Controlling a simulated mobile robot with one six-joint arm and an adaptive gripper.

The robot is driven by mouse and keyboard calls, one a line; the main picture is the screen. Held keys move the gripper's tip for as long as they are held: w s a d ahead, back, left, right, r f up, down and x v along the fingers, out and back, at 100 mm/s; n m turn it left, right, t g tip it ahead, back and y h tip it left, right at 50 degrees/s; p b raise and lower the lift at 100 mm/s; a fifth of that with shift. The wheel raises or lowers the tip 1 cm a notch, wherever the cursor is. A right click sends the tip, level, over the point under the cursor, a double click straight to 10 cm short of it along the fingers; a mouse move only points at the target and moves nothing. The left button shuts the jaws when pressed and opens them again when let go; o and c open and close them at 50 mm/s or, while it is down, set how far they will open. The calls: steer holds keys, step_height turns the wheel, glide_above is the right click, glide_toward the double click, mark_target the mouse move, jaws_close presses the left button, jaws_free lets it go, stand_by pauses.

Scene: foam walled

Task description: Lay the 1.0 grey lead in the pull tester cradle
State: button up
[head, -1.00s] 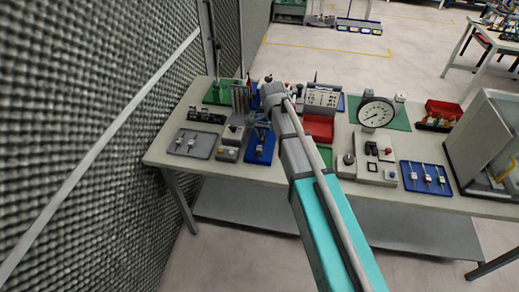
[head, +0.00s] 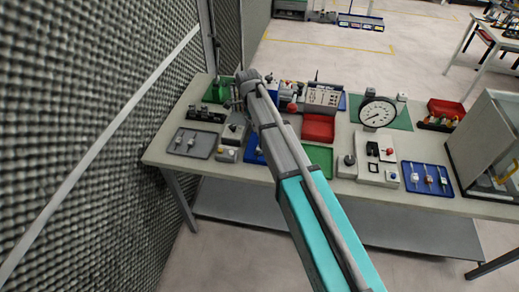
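My gripper (head: 238,105) is at the end of my arm over the back left of the bench. It is small and partly hidden by my wrist; I cannot see whether its fingers are open or hold anything. Small pale leads lie in a grey tray (head: 204,150) at the front left. More lie in a blue tray (head: 411,184) at the front right. Another blue tray (head: 251,155) is mostly hidden behind my arm. I cannot tell which lead is the 1.0 grey one. A dial gauge (head: 378,112) stands on the right; I cannot make out the tester's cradle.
A red tray (head: 318,128) and a green tray (head: 321,157) lie right of my arm. A grey control box (head: 322,97) stands behind. A foam wall (head: 90,120) borders the bench's left end. An open cabinet (head: 485,135) stands at the right end.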

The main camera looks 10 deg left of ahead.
steer(key=shift+f, duration=0.1)
steer(key=b, duration=0.9)
glide_above(258, 147)
step_height(258, 147, down, 8)
steer(key=shift+d+f, duration=0.1)
steer(key=shift+f, duration=0.1)
steer(key=shift+d+f+b, duration=0.15)
steer(key=shift+f+b, duration=1.05)
steer(key=shift+f, duration=0.1)
steer(key=shift+d+f+b, duration=0.1)
steer(key=shift+f+b, duration=1.1)
steer(key=shift+f, duration=0.1)
steer(key=shift+w, duration=0.1)
steer(key=shift+r, duration=0.15)
steer(key=c, duration=1.3)
steer(key=shift+o, duration=0.2)
